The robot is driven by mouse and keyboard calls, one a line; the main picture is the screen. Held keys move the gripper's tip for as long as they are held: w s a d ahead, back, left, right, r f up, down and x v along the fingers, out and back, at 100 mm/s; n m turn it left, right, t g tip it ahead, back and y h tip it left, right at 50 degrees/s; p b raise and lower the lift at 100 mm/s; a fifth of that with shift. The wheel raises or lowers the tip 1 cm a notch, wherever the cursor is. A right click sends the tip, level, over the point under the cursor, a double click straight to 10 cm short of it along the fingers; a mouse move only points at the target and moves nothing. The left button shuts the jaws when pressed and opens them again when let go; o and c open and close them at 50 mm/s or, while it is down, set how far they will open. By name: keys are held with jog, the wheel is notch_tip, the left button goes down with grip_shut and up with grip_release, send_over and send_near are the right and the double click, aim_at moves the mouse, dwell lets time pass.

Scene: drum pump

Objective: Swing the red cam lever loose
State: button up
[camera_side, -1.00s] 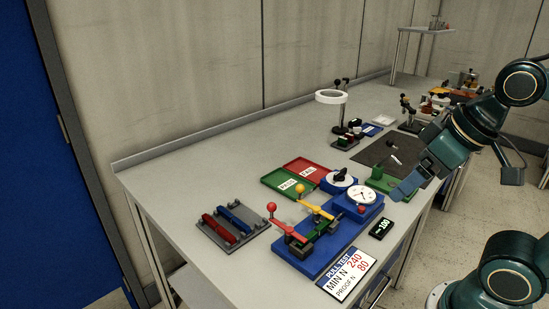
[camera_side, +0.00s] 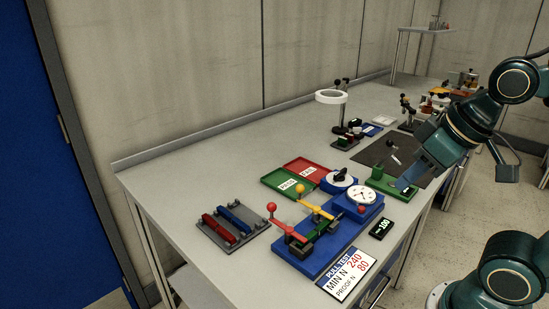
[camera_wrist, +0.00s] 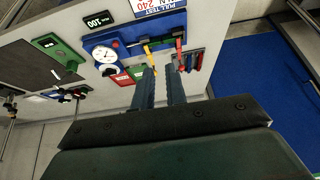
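The red cam lever (camera_side: 290,231) has a red ball knob and lies across the near left end of a blue fixture (camera_side: 312,263). A yellow lever (camera_side: 317,208) with a yellow ball sits just behind it on the same fixture. In the wrist view the red lever (camera_wrist: 179,46) shows beyond the fingertips, right of the yellow lever (camera_wrist: 149,55). My gripper (camera_side: 403,184) is well to the right of the levers, above the table's right side. In the wrist view the two fingers of my gripper (camera_wrist: 159,68) are apart with nothing between them.
The fixture carries a round white gauge (camera_side: 362,196). A black display (camera_side: 381,228) and a pull-test card (camera_side: 346,274) lie beside it. A grey rack (camera_side: 232,231) with red and blue bars stands left. Green (camera_side: 277,184) and red trays lie behind. The table's back left is clear.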

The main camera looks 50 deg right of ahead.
jog(key=shift+w, duration=0.45)
grip_shut()
jog(key=w+d+f+y, duration=0.2)
jog(key=w+d+f, duration=0.1)
jog(key=w, duration=0.8)
jog(key=w+d+f+g+y, duration=0.1)
jog(key=w+d+f+y, duration=0.2)
jog(key=w, duration=0.8)
notch_tip(320, 180, down, 2)
jog(key=shift+w+d+f+n, duration=0.1)
jog(key=shift+w+d+n, duration=0.1)
jog(key=shift+d+n, duration=0.1)
jog(key=w+a+f, duration=0.3)
jog(key=a+f, duration=0.5)
jog(key=f, duration=0.1)
jog(key=shift+w, duration=0.35)
